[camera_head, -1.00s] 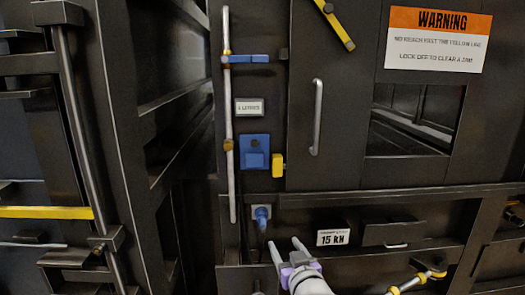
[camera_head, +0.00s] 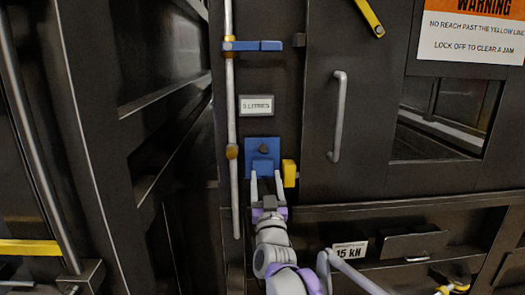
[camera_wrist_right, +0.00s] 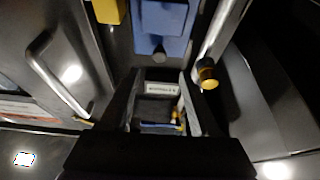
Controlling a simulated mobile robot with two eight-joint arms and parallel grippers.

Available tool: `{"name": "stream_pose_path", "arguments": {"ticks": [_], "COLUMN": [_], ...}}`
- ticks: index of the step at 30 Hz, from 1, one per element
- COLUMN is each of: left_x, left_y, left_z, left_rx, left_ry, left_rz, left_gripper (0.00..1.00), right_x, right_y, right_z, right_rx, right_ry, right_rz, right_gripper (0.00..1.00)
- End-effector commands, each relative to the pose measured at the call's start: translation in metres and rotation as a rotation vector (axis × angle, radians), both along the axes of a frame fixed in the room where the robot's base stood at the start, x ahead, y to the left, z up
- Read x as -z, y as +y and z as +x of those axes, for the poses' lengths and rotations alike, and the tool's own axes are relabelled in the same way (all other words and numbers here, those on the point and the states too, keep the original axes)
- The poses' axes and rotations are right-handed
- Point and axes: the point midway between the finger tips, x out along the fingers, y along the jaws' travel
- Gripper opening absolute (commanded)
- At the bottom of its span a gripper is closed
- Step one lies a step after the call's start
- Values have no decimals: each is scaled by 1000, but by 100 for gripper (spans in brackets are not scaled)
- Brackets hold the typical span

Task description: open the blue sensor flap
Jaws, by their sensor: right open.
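The blue sensor flap (camera_head: 262,165) sits on a blue plate on the dark front panel, left of a yellow block and below a small white label. In the right wrist view the blue flap (camera_wrist_right: 165,22) is upside down at the top, beyond the open, empty gripper (camera_wrist_right: 162,82). My left gripper is not in view.
A vertical rod (camera_head: 233,190) with yellow collars stands just left of the flap. The yellow block (camera_head: 289,173) is close on its right. Farther right is a door with a grey handle (camera_head: 338,115). A blue latch bar (camera_head: 252,46) is above.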

Motion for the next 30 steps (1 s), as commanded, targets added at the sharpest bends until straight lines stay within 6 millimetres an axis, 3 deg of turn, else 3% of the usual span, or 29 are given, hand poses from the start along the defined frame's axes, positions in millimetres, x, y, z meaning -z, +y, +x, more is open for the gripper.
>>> {"name": "stream_pose_path", "arguments": {"ticks": [15,21,29,30], "left_x": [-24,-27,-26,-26], "left_y": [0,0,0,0], "left_z": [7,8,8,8], "left_rx": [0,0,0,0], "left_ry": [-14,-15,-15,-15], "left_rz": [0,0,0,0], "left_gripper": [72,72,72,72], "right_x": [-36,-39,-39,-39], "right_y": [-1,0,0,0], "right_z": [81,93,93,93], "right_rx": [0,0,0,0], "right_ry": [-1,0,1,1], "right_rz": [0,0,0,0], "right_gripper": [63,63,63,56]}}
